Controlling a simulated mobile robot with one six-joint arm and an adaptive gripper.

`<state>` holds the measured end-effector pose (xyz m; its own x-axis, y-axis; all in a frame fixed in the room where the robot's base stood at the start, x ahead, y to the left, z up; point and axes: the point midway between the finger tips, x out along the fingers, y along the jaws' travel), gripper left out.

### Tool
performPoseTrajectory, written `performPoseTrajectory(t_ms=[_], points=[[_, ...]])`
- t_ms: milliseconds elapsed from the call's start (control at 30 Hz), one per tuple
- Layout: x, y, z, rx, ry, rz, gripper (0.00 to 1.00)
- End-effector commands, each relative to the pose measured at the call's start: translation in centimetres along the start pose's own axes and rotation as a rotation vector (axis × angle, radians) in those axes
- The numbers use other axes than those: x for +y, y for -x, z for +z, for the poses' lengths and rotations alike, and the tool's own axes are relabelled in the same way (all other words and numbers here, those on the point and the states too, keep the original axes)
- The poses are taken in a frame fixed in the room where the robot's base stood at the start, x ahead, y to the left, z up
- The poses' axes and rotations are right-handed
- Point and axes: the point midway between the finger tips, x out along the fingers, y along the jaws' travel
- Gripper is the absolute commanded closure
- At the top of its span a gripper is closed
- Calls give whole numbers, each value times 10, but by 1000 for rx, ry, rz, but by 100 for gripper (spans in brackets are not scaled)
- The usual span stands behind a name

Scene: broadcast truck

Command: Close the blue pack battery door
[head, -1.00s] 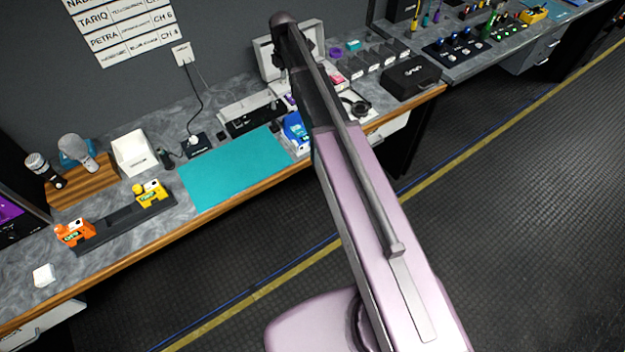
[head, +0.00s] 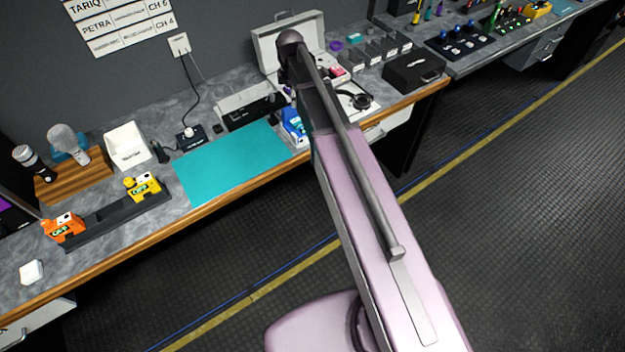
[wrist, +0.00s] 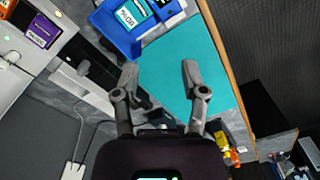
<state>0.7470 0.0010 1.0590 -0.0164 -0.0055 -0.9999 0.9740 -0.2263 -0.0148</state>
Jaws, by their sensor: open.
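The blue pack (head: 294,128) sits on the bench at the right end of the teal mat, partly behind my arm in the head view. In the wrist view the blue pack (wrist: 112,35) is at the top, with a teal and white battery (wrist: 131,14) marked with a percentage showing in it. I cannot clearly tell the door from the body. My gripper (wrist: 160,72) is open and empty, its fingers apart over the teal mat, below and to the right of the pack in the picture. The gripper is hidden in the head view.
The teal mat (head: 230,162) is bare. Orange (head: 64,228) and yellow (head: 144,187) packs stand on a dark rack at left. A purple-labelled item (wrist: 42,32) lies left of the blue pack in the wrist view. A black case (head: 414,74) and headset (head: 356,101) are right of my arm.

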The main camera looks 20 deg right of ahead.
Motion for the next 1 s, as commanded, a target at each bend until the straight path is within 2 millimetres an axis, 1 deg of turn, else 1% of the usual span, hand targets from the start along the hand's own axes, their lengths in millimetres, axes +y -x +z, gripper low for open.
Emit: performPoseTrajectory(t_ms=[33,1000], points=[[-8,-8,2,0,-30,0,44],[-104,-79,24,7,-674,5,44]])
